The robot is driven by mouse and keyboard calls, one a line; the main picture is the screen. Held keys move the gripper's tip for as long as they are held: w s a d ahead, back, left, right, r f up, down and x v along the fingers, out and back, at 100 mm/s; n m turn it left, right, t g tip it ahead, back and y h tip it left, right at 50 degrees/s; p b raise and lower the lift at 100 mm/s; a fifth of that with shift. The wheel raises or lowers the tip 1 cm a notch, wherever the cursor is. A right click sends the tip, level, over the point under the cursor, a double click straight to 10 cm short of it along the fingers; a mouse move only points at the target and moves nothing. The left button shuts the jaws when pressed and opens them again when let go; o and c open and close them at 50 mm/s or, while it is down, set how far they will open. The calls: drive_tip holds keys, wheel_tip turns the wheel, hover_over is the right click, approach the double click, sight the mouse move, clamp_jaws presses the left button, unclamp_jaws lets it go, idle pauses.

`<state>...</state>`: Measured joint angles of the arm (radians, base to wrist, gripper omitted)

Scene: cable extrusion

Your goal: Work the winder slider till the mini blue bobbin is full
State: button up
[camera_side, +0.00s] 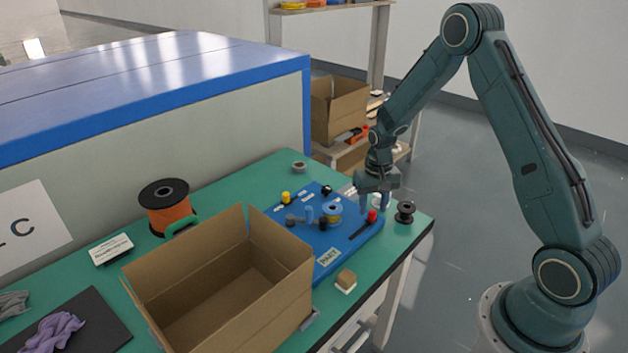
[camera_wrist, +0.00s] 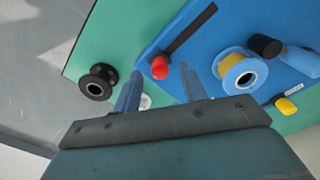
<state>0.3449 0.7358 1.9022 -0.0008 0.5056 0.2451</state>
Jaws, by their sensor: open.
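The winder is a blue board (camera_side: 335,258) with a black slot (camera_wrist: 192,28). The slider's red knob (camera_side: 372,216) sits at the slot end nearest my gripper; it also shows in the wrist view (camera_wrist: 160,68). The mini blue bobbin (camera_side: 333,208) is mounted on the board and also shows in the wrist view (camera_wrist: 240,75). Some yellow winding shows behind its front flange; how full it is cannot be told. My gripper (camera_side: 374,204) is open and empty, just above the knob. In the wrist view the knob appears between the fingertips; no contact is visible.
A black spool (camera_side: 405,212) stands near the table corner. An open cardboard box (camera_side: 215,290) is in front of the board. An orange spool (camera_side: 166,207) stands behind the box. Blue and black posts and a yellow knob (camera_side: 286,197) rise from the board area.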

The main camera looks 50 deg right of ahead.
drive_tip(key=shift+f, duration=0.75)
clamp_jaws()
drive_tip(key=shift+a, duration=4.8)
drive_tip(key=shift+c, duration=0.2)
unclamp_jaws()
drive_tip(key=shift+o, duration=0.2)
